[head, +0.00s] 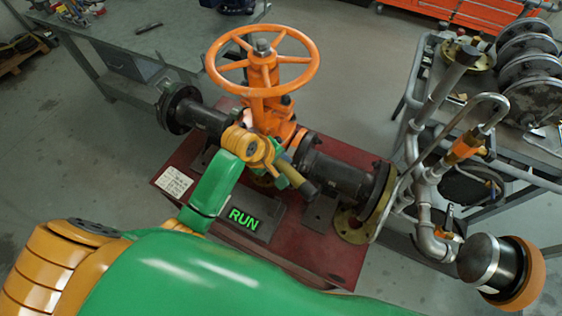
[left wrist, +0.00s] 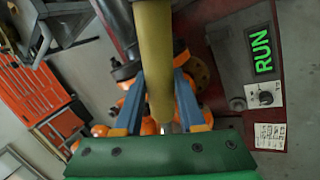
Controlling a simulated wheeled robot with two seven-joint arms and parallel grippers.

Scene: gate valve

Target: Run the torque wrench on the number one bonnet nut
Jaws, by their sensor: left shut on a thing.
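The gate valve has an orange handwheel (head: 262,62) on top and an orange bonnet (head: 284,128) below it. My left gripper (head: 284,170) is beside the bonnet, on its near side. It is shut on the torque wrench's yellow-brown handle (head: 299,184). In the left wrist view the handle (left wrist: 151,50) runs between the two blue fingers (left wrist: 158,82). The wrench's head and the number one bonnet nut cannot be made out. A control box with a lit green RUN display (head: 244,219) lies in front of the valve; the display also shows in the left wrist view (left wrist: 261,50).
Dark pipe (head: 340,172) runs from both sides of the valve above a red stand (head: 285,247). Grey piping (head: 428,180) and a cart with flanges (head: 532,100) stand at the right. A workbench (head: 140,45) is at the back left. Floor at the left is clear.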

